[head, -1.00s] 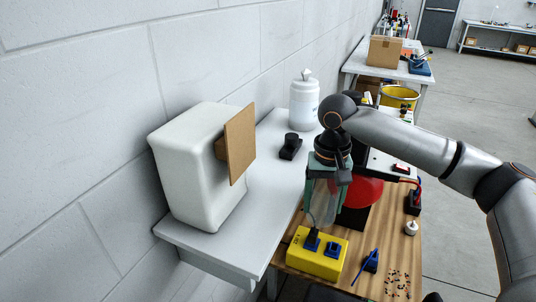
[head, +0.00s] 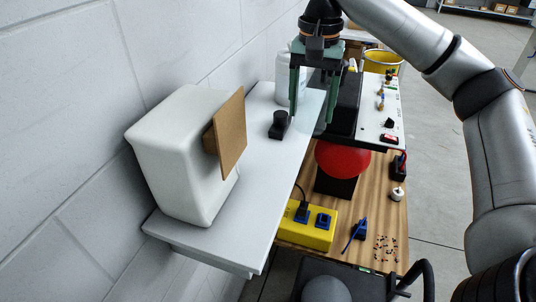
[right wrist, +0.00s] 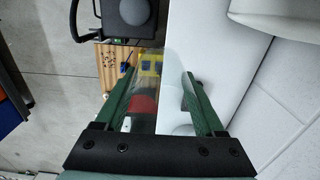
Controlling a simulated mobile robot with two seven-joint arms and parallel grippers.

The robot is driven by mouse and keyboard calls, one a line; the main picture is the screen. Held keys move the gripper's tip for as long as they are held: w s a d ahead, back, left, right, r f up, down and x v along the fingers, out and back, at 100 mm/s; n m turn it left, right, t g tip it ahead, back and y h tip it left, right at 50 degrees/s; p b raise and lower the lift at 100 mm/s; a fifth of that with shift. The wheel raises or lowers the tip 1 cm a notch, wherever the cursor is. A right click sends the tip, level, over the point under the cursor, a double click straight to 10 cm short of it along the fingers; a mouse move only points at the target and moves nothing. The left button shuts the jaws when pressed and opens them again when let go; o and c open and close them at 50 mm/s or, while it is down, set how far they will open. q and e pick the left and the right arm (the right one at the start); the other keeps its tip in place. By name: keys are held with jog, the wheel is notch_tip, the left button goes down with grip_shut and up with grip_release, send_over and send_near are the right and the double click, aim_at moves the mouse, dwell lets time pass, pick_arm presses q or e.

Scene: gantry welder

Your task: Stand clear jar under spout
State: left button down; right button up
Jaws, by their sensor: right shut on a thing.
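My right gripper (head: 313,112) is shut on the clear jar (head: 312,98), above the right edge of the grey shelf table. The jar is see-through and faint between the green fingers. In the right wrist view the clear jar (right wrist: 147,98) spans the space between the fingers (right wrist: 160,85), with the yellow box and red dome showing through it. A white rounded box (head: 172,160) with a brown board (head: 231,135) on its side stands on the table at left. I cannot make out a spout for certain. My left gripper is not in view.
A white bottle (head: 283,87) stands behind my right gripper, partly hidden. A small black object (head: 279,127) sits on the table (head: 250,200). On the lower wooden bench are a yellow box (head: 304,232), a red dome (head: 342,160) and a white-topped panel (head: 380,115). The table's front is clear.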

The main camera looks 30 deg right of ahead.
jog(key=a+f, duration=0.7)
jog(key=a, duration=0.1)
jog(key=shift+w+a+f, duration=0.25)
jog(key=shift+f, duration=1.55)
jog(key=o, duration=1.4)
jog(key=shift+f, duration=0.1)
